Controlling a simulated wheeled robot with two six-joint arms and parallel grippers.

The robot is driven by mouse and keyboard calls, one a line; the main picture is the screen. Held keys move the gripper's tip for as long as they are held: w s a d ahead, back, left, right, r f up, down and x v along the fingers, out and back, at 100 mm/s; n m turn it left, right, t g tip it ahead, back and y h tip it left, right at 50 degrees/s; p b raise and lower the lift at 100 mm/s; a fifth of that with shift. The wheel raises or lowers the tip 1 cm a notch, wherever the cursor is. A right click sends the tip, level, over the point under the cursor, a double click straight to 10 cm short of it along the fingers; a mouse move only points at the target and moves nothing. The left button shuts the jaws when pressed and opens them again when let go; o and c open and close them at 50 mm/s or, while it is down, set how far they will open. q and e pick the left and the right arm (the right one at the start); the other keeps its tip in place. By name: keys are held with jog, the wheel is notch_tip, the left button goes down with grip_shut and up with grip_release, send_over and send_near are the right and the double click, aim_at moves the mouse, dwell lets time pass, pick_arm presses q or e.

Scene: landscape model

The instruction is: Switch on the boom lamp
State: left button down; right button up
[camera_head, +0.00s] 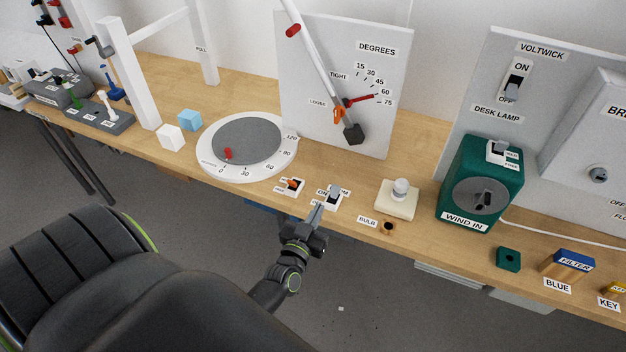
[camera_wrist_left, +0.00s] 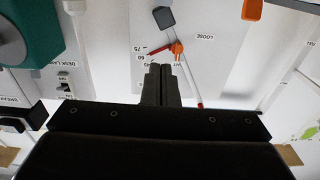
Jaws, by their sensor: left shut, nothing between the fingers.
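The boom lamp's white pole (camera_head: 318,55) slants down a grey panel marked DEGREES, with a dark head (camera_head: 353,134) at its lower end. It also shows in the wrist view, its dark head (camera_wrist_left: 164,17) at the top. A small switch (camera_head: 333,192) with a grey lever sits on the table below, on a white plate reading ON and a partly hidden word ending in OM. I cannot tell its position. My left gripper (camera_head: 316,213) is shut and empty at the plate's near-left edge; contact is unclear. Its fingers (camera_wrist_left: 161,78) show together in the wrist view.
Left of the plate is an orange-lever switch (camera_head: 291,186), then a round dial (camera_head: 205,165). Right are a bulb (camera_head: 400,189) on a cream base, a bulb socket (camera_head: 388,227) and a green WIND IN box (camera_head: 481,190).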

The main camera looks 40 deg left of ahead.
pick_arm(q)
jog(key=shift+s+d+r, duration=0.15)
jog(key=shift+s+r, duration=0.1)
jog(key=shift+s, duration=0.3)
jog(key=shift+s+d+r, duration=0.15)
jog(key=shift+s+r, duration=0.1)
jog(key=shift+s, duration=0.25)
pick_arm(e)
jog(key=shift+s+a+f, duration=0.1)
jog(key=shift+s+a, duration=0.15)
jog(key=shift+s, duration=0.7)
jog(key=shift+w+d, duration=0.15)
jog(key=shift+d, duration=0.15)
